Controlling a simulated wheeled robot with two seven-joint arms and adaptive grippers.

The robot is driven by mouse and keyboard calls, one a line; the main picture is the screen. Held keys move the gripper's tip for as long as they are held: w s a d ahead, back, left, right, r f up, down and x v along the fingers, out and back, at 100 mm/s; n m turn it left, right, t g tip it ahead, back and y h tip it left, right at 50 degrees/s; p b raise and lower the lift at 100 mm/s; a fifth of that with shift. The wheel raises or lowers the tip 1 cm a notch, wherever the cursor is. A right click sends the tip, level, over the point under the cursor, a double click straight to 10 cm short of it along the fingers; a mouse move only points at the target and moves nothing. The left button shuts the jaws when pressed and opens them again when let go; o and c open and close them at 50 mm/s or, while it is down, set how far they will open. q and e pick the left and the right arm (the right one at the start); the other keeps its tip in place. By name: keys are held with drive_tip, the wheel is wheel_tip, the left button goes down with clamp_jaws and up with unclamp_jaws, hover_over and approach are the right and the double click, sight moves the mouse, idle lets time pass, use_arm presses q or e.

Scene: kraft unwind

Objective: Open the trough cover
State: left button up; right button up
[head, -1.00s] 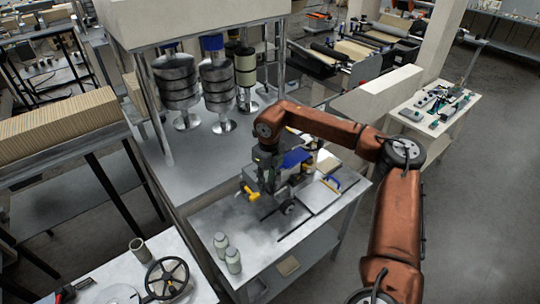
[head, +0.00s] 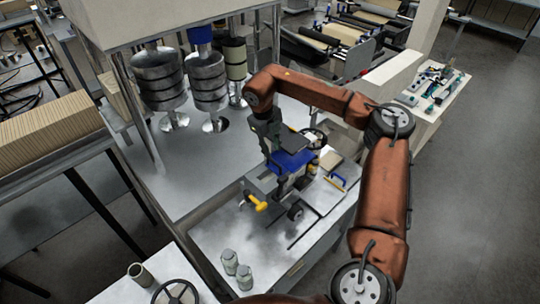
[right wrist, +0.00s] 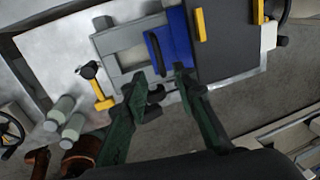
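A blue cover (head: 290,162) with a dark bar handle sits on the small grey machine on the metal table; I take it for the trough cover. It lies flat in the right wrist view (right wrist: 178,38), with its dark handle (right wrist: 155,53) at its left edge. My right gripper (right wrist: 158,80) is open and empty, its two green fingers pointing toward the handle, tips just short of it in the picture. Contact cannot be told. In the head view my right gripper (head: 277,160) hangs over the machine, partly hiding the cover. My left gripper is out of view.
A yellow-handled lever (head: 259,204) stands left of the machine. Two pale bottles (head: 236,268) stand at the table's front. Metal rollers (head: 160,80) hang behind. A handwheel (head: 175,292) is at the lower left.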

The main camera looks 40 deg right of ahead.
sight(275, 163)
drive_tip(key=f, duration=0.2)
drive_tip(key=d+f, duration=0.1)
drive_tip(key=f, duration=0.1)
drive_tip(key=shift+s, duration=0.3)
drive_tip(key=shift+w+d+f+p, duration=0.1)
drive_tip(key=shift+f+p, duration=0.1)
drive_tip(key=shift+f, duration=0.3)
drive_tip(key=shift+w+f+p, duration=0.1)
drive_tip(key=shift+f+p, duration=0.05)
drive_tip(key=shift+f, duration=0.3)
drive_tip(key=shift+s+f, duration=0.1)
drive_tip(key=shift+f, duration=0.2)
clamp_jaws()
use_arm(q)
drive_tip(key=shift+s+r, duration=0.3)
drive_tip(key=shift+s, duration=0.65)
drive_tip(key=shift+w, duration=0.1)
